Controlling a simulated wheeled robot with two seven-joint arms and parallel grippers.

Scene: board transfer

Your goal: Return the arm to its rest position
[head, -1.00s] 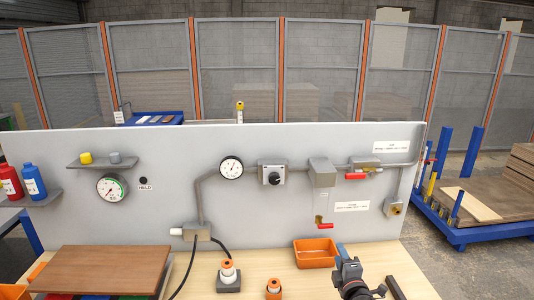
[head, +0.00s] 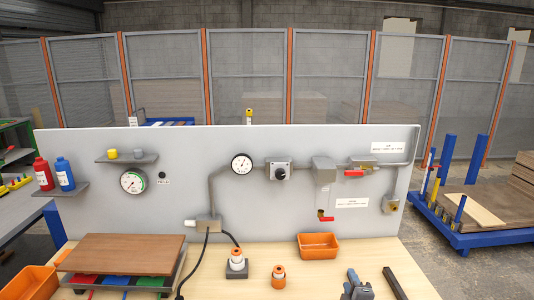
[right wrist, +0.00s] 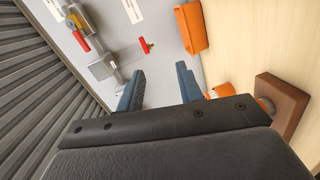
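My right gripper (head: 356,284) shows at the bottom edge of the head view, right of centre, over the front of the wooden table (head: 330,275). Most of its arm is out of frame. In the right wrist view its two blue fingers (right wrist: 160,88) stand apart with nothing between them, so it is open and empty. My left gripper is not in view. A brown board (head: 122,255) lies at the left of the table on a rack with coloured strips (head: 118,282).
A grey upright panel (head: 110,215) with gauges, pipe and red-handled valves stands behind the table. An orange bin (head: 318,246) sits at its foot, also in the right wrist view (right wrist: 190,28). Another orange bin (head: 28,284), orange-topped pieces (head: 279,276) and a dark bar (head: 395,283) are around.

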